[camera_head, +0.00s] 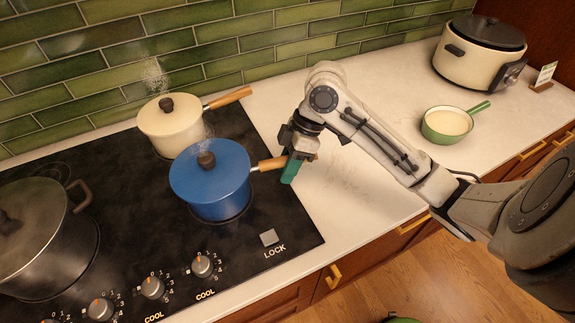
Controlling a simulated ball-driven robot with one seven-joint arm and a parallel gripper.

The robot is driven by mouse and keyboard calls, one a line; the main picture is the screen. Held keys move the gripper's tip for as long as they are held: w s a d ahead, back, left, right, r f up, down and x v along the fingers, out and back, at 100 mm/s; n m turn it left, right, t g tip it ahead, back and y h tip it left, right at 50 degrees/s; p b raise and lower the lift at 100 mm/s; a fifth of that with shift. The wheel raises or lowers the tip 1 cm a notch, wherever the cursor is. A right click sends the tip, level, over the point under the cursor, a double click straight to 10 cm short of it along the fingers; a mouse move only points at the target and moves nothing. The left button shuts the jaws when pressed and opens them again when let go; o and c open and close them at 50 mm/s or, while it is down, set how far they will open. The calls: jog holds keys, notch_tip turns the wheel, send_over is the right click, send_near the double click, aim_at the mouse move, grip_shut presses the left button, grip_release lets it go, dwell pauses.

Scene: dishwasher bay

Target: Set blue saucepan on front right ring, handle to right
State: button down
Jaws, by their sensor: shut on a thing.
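The blue saucepan (211,184) has a blue lid with a dark knob and steam above it. It is at the front right of the black hob (140,231), over a ring whose edge shows just below the pan. Its wooden handle (271,164) points right, past the hob's right edge. My gripper (287,168) is at the handle's outer end and shut on it; teal finger pads show there. I cannot tell whether the pan's base touches the glass.
A steaming cream saucepan (170,130) stands close behind, its handle pointing right. A large grey pot (35,241) is at left. Knobs and a LOCK button (268,237) line the front. A green pan (447,124) and cream cooker (481,62) stand right; counter between is clear.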

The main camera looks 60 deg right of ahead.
jog(key=shift+c, duration=0.6)
grip_release()
jog(key=shift+r+p, duration=3.15)
jog(key=shift+r, duration=0.9)
jog(key=shift+f, duration=0.1)
